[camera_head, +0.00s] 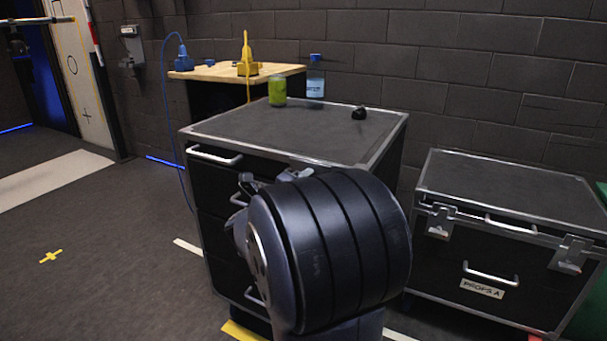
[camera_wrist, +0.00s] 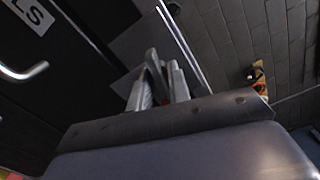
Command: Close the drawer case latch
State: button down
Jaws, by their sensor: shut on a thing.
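The dark drawer case (camera_head: 320,132) with metal edges stands at centre in the head view, with drawer handles on its front. In the wrist view its dark front (camera_wrist: 75,70) fills the left side, with a handle and a partly visible label. My gripper (camera_wrist: 158,75) is at the case's metal edge, its grey fingers close together. It is shut on a part there, which I take to be the latch; the fingers hide most of it. In the head view my arm covers the case's right front, so the latch cannot be made out there.
A green jar (camera_head: 277,92), a water bottle (camera_head: 315,83) and a small black object (camera_head: 359,113) sit on the case top. A latched props case (camera_head: 510,190) stands at right. A wooden-topped table (camera_head: 225,71) is behind. Floor at left is mostly clear.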

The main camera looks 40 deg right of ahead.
jog(key=shift+n+p, duration=0.9)
jog(key=shift+n, duration=0.7)
jog(key=shift+f, duration=0.1)
jog(key=c, duration=1.6)
grip_release()
jog(key=shift+o, duration=0.2)
jog(key=shift+a, duration=0.1)
jog(key=shift+s+a, duration=0.1)
jog(key=shift+a, duration=0.15)
jog(key=p+v, duration=0.1)
jog(key=v, duration=0.9)
jog(key=shift+p, duration=0.3)
